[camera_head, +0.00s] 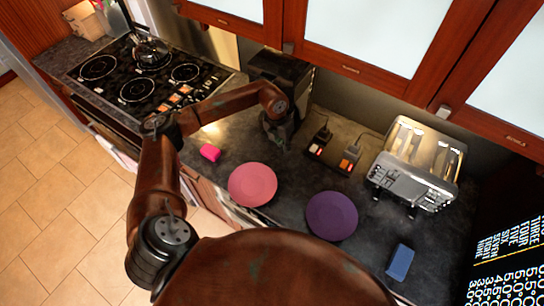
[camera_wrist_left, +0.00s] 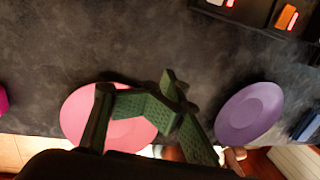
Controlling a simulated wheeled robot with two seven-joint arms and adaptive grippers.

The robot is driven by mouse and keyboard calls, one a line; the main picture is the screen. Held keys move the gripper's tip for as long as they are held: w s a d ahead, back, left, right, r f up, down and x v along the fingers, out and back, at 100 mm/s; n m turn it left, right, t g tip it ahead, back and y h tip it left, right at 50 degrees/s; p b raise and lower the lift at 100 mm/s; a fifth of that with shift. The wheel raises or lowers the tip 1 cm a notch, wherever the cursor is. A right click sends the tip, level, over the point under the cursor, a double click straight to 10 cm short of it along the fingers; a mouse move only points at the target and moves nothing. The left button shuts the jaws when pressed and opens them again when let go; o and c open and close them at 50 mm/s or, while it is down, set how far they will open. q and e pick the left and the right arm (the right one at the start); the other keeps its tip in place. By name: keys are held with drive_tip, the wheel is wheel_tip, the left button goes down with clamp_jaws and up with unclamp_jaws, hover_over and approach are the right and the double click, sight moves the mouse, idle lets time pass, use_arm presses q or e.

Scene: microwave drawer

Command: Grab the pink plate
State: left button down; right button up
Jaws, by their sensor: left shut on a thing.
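The pink plate (camera_head: 252,184) lies flat on the dark counter near its front edge. In the left wrist view the pink plate (camera_wrist_left: 78,117) is partly hidden behind my fingers. My left gripper (camera_head: 277,135) is over the counter, behind and right of the plate in the head view, and looks apart from it. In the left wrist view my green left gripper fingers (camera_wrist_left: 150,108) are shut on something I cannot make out. My right gripper is in neither view.
A purple plate (camera_head: 332,216) lies right of the pink one. A pink block (camera_head: 210,152) lies to the left, a blue block (camera_head: 400,262) to the right. Cabinets hang above.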

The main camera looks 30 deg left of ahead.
sight(268, 166)
use_arm(q)
drive_tip(key=a+y, duration=0.2)
drive_tip(key=a, duration=0.3)
drive_tip(key=f, duration=0.3)
drive_tip(key=f+p, duration=0.1)
drive_tip(key=f, duration=0.1)
drive_tip(key=f+p, duration=0.1)
drive_tip(key=f, duration=0.2)
drive_tip(key=shift+w+f, duration=0.3)
drive_tip(key=s+p, duration=0.2)
drive_tip(key=s, duration=0.1)
drive_tip(key=shift+s+a, duration=0.1)
drive_tip(key=shift+a, duration=0.05)
drive_tip(key=shift+s+p, duration=0.3)
drive_tip(key=shift+s, duration=0.1)
